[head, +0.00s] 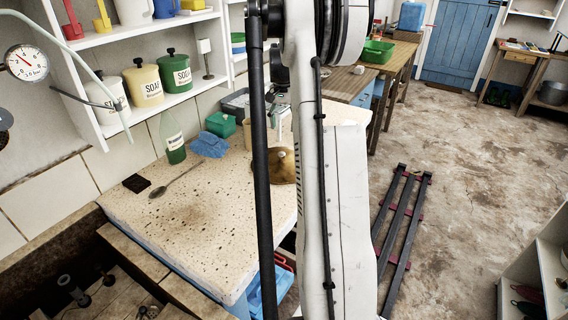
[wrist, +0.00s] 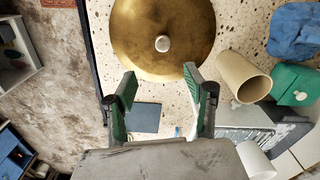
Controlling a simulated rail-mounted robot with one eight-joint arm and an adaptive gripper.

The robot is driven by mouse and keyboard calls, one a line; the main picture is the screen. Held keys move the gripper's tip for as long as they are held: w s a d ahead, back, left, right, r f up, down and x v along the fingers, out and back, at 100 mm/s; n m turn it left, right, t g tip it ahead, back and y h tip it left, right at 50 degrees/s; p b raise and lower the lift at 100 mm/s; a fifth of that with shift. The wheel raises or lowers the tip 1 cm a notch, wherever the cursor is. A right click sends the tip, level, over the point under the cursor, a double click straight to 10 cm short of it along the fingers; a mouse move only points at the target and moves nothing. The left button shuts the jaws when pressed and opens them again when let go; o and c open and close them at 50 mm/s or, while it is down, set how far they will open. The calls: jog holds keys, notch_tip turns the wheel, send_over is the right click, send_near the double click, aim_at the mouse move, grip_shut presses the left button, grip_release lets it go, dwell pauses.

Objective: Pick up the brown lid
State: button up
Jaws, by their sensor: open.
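The brown lid (wrist: 150,22) is round, brassy brown, with a pale knob (wrist: 162,43) at its centre. It lies on the speckled stone counter (wrist: 235,38), close to the counter's edge, in the wrist view. In the head view, part of the lid (head: 287,168) shows beside my arm, which hides the rest. My gripper (wrist: 158,82) is open and empty in the wrist view. Its green-padded fingertips appear just below the lid's rim in the picture, with the knob beyond them. I cannot tell the height gap. My arm hides the gripper in the head view.
A cream cylinder (wrist: 243,76), a green box (wrist: 297,84) and a blue cloth (wrist: 294,30) lie right of the lid in the wrist view. A green bottle (head: 173,138) and a spoon (head: 175,181) are on the counter's left. The counter's front is clear.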

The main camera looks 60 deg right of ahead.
aim_at(281, 153)
notch_tip(281, 153, down, 8)
jog(key=shift+f, duration=0.1)
jog(key=shift+w+a+f+b, duration=0.15)
jog(key=shift+f+b, duration=0.05)
jog(key=shift+f, duration=1.1)
jog(key=shift+w+a+f+b, duration=0.1)
jog(key=shift+f+b, duration=0.05)
jog(key=shift+f, duration=1.15)
grip_shut()
